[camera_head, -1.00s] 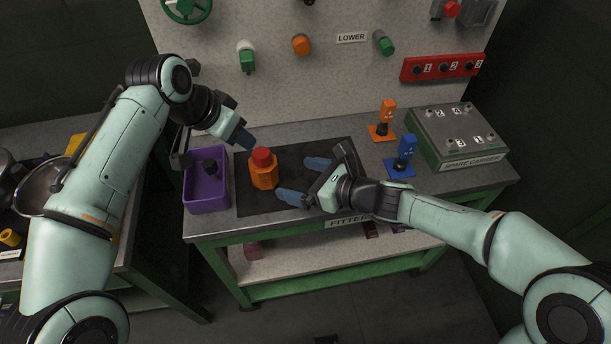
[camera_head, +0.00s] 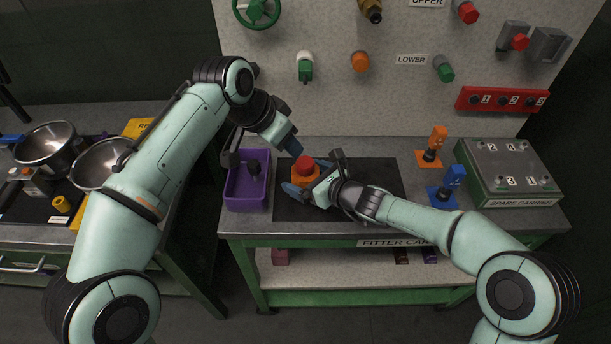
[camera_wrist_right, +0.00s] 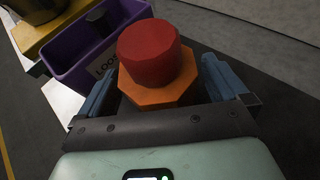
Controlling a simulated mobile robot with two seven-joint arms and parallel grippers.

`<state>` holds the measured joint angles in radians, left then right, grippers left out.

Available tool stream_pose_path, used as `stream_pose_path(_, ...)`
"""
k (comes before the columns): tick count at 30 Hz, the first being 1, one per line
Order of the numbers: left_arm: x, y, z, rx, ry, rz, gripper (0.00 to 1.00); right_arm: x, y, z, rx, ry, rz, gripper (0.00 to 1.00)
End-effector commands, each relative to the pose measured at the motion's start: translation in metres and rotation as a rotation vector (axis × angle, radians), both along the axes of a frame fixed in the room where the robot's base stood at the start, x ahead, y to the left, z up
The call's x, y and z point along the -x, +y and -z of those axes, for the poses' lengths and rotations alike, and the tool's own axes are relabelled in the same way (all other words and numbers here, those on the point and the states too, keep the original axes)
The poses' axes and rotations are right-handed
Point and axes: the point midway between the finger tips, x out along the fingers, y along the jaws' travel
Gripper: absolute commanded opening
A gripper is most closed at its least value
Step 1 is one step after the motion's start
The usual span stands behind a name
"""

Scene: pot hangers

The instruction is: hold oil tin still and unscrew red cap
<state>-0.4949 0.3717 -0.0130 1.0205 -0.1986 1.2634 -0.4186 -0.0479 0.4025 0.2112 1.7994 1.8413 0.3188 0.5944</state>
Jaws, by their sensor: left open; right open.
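The oil tin (camera_head: 301,178) is an orange faceted body standing upright on a dark mat (camera_head: 380,180) on the bench. Its red cap (camera_head: 305,163) is on top. In the right wrist view the red cap (camera_wrist_right: 149,52) and the orange tin (camera_wrist_right: 160,92) sit between the blue fingers of my right gripper (camera_wrist_right: 160,85). The right gripper (camera_head: 306,181) is open around the tin's body from the front right; contact cannot be told. My left gripper (camera_head: 268,150) is open and empty, above and left of the tin, apart from the cap.
A purple bin (camera_head: 248,190) holding a dark part stands left of the mat. Orange (camera_head: 432,146) and blue (camera_head: 447,187) upright pieces and a spare carrier box (camera_head: 510,170) stand at the right. A pegboard with knobs rises behind. The mat's right part is clear.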

Motion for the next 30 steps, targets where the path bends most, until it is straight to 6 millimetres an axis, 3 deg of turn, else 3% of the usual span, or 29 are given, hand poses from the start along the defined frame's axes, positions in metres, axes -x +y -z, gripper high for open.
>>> stream_pose_path(10,0.0000,0.0000,-0.0001,0.000,0.000,0.000,0.43,-0.0032,0.0030,0.0020,0.002,0.000,0.001,1.00)
stream_pose_path(11,0.0000,0.0000,-0.0001,0.000,0.000,0.000,0.43,-0.0032,0.0030,0.0020,0.001,0.000,0.000,0.97)
stream_pose_path(16,0.0000,0.0000,-0.0001,0.000,0.000,0.000,0.43,-0.0030,0.0029,0.0019,0.001,0.001,0.000,0.42)
stream_pose_path(17,0.0000,0.0000,-0.0001,0.000,0.000,0.000,0.43,-0.0030,0.0029,0.0019,0.001,0.001,0.000,0.42)
stream_pose_path(18,0.0000,0.0000,-0.0001,0.000,0.000,0.000,0.43,-0.0030,0.0029,0.0020,0.001,0.001,0.000,0.67)
stream_pose_path(22,0.0000,0.0000,-0.0001,0.000,0.000,0.000,0.43,-0.0029,0.0028,0.0020,0.001,0.001,0.000,0.25)
stream_pose_path(30,0.0000,0.0000,0.0000,0.000,0.000,0.000,0.43,-0.0030,0.0027,0.0020,0.001,0.001,0.000,0.22)
